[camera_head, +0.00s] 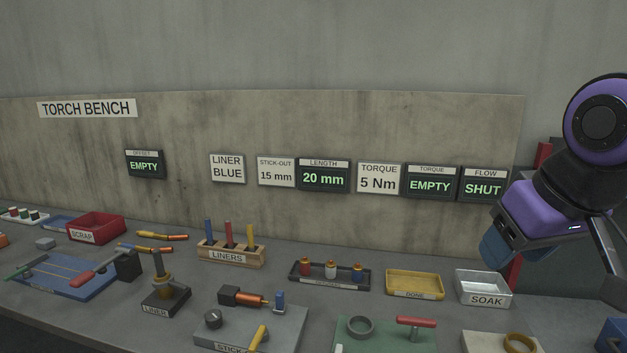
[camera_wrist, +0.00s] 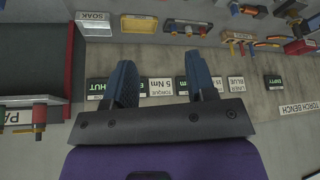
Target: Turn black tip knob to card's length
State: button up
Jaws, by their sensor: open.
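The black tip knob (camera_head: 213,319) sits at the left of the grey stick-out fixture (camera_head: 285,326) at the bench front. The stick-out card (camera_head: 276,172) on the back board reads 15 mm. The length display (camera_head: 323,177) beside it reads 20 mm. My gripper (camera_head: 503,247) is raised at the right, well away from the knob. Its blue fingers are apart and empty in the wrist view (camera_wrist: 160,80).
A soak tray (camera_head: 484,302), yellow done tray (camera_head: 414,297) and dark bottle tray (camera_head: 330,286) stand behind and right of the fixture. The liner rack (camera_head: 231,258) stands behind it, the liner stand (camera_head: 165,300) to its left. A green fixture (camera_head: 385,345) is at its right.

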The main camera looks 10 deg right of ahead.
aim_at(214, 316)
jog(key=i+j, duration=0.1)
jog(key=j, duration=0.3)
jog(key=i+j, duration=0.1)
jog(key=j, duration=0.3)
jog(key=i+j, duration=0.1)
jog(key=j, duration=0.25)
